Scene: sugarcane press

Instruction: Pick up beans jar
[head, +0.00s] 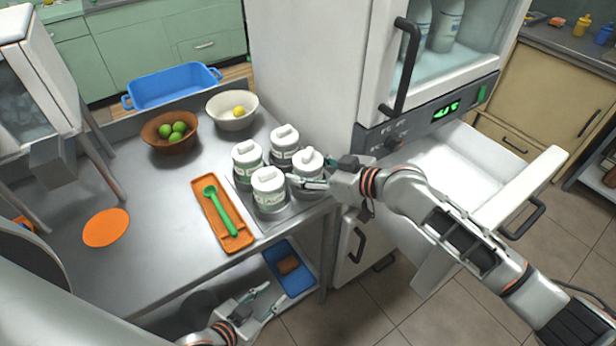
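Several white lidded jars stand close together in a metal tray at the counter's right end: a front jar (269,190), a left jar (247,160), a back jar (285,145) and a right jar (307,162). Their labels are too small to read, so I cannot tell which holds beans. My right gripper (318,174) is at the right jar, with one finger across its front and the other at its right side. I cannot tell whether the fingers press on it. My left gripper (265,298) is low in front of the counter, fingers apart and empty.
An orange tray (236,241) with a green spoon (216,208) lies left of the jars. A brown bowl (168,146) of limes and a white bowl (222,119) stand behind. A fridge (305,70) stands right, with an open drawer (470,175) below. The counter's middle is clear.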

